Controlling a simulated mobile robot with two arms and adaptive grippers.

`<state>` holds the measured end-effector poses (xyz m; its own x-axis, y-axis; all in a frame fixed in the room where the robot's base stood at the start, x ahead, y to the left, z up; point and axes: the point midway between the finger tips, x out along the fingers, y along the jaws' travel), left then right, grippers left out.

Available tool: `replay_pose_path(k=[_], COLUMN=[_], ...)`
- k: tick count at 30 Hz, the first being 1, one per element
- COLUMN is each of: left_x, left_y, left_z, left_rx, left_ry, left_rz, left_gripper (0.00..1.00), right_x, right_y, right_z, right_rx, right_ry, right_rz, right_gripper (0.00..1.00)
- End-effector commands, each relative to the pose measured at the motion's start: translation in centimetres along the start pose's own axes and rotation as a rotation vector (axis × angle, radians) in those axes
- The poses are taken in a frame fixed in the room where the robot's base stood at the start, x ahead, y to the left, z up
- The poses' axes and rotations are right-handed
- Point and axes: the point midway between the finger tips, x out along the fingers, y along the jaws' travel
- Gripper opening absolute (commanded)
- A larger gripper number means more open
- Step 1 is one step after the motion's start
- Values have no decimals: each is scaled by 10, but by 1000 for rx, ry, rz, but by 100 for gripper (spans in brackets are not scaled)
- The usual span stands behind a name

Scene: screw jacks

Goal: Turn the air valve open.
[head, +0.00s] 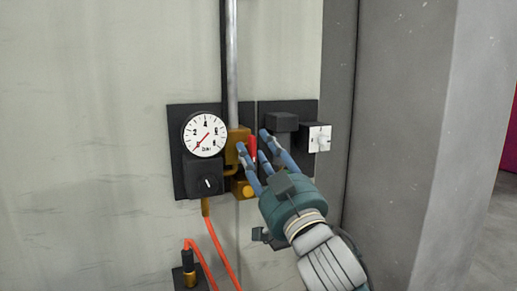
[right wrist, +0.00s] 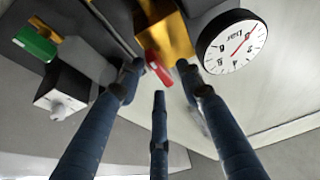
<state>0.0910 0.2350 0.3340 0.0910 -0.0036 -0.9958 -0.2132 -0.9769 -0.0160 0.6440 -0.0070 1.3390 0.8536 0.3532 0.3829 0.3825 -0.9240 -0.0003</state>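The air valve is a brass body (head: 237,144) with a red handle (head: 252,147), mounted on a dark wall plate below a grey vertical pipe. In the right wrist view the red handle (right wrist: 158,68) sticks out from the brass block (right wrist: 167,36) towards my fingers. My right gripper (head: 255,152) reaches in from the lower right with its blue fingers spread around the handle. In the right wrist view the fingertips (right wrist: 159,78) stand apart, with the handle between them; I cannot tell whether any finger touches it. My left gripper is not in view.
A round pressure gauge (head: 205,135) sits left of the valve, above a black knob (head: 207,183). An orange hose (head: 217,243) hangs below. A white switch box (head: 319,139) is on the right plate. A grey pillar (head: 400,140) stands further right.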

Motion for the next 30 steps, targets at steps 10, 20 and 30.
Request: replay_pose_path(k=[10, 20, 30], left_x=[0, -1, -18], left_y=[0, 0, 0], left_z=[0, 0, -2], left_rx=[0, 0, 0], left_ry=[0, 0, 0], left_rz=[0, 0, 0], left_gripper=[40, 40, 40], right_x=[0, 0, 2], right_y=[0, 0, 1], right_z=[0, 0, -2], right_rx=[0, -7, -139], right_ry=[0, -1, -4], right_rz=[-1, -3, -56], right_gripper=[15, 0, 0])
